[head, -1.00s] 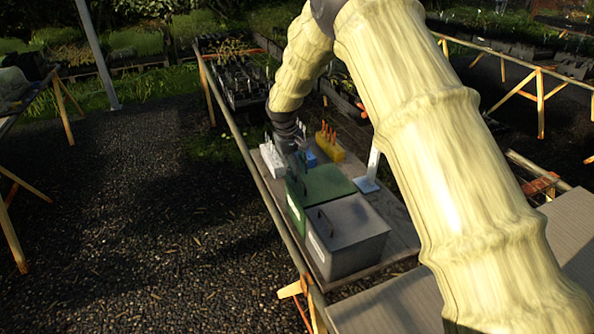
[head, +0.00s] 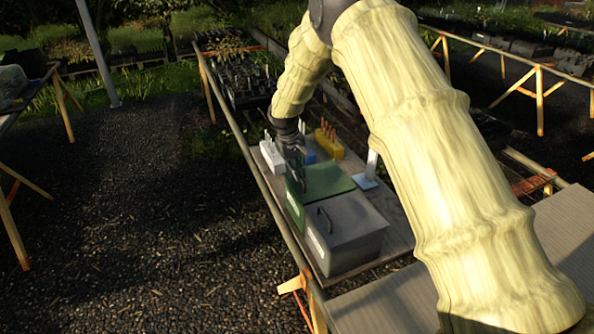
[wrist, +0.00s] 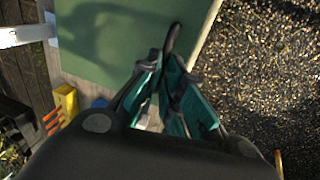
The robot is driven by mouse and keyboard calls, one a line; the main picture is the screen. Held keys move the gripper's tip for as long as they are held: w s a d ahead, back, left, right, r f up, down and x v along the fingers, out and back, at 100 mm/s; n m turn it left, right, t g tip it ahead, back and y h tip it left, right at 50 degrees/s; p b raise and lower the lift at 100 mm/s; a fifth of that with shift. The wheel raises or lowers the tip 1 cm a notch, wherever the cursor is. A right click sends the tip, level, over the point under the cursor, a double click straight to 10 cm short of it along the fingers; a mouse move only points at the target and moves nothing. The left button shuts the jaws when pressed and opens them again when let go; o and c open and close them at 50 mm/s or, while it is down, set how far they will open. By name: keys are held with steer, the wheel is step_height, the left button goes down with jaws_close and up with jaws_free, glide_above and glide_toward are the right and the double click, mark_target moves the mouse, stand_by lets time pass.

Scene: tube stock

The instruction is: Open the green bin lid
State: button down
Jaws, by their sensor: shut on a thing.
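The green bin (head: 294,208) stands on the bench in the head view, between the grey bin and the small racks. Its flat green lid (head: 328,181) lies on top and looks closed, though a slight lift cannot be ruled out. In the wrist view the green lid (wrist: 110,35) fills the top, with a dark curved handle (wrist: 171,38) near its edge. My gripper (wrist: 168,68) has its fingertips together at this handle, shut on it. In the head view my gripper (head: 294,168) is at the lid's left side and hides the handle.
A grey lidded bin (head: 350,245) stands directly in front of the green one. Behind are a white rack (head: 271,156), a blue block and a yellow rack (head: 329,144) with orange-handled tools. A white stand (head: 366,180) is right of the lid. Gravel lies left of the bench.

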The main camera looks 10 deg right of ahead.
steer(key=shift+w+d+r+y+p, duration=0.1)
steer(key=shift+d+r+y+p, duration=0.15)
steer(key=shift+r, duration=0.35)
steer(key=w+d+r+g+y+p, duration=0.1)
steer(key=d+r+y+p, duration=0.1)
steer(key=d+r+y, duration=0.4)
steer(key=shift+v, duration=1.25)
steer(key=c, duration=1.6)
jaws_free()
steer(key=shift+w+f+y, duration=0.1)
steer(key=shift+y, duration=0.15)
steer(key=shift+c, duration=0.2)
steer(key=shift+o, duration=0.4)
steer(key=shift+a, duration=0.2)
steer(key=v, duration=1.2)
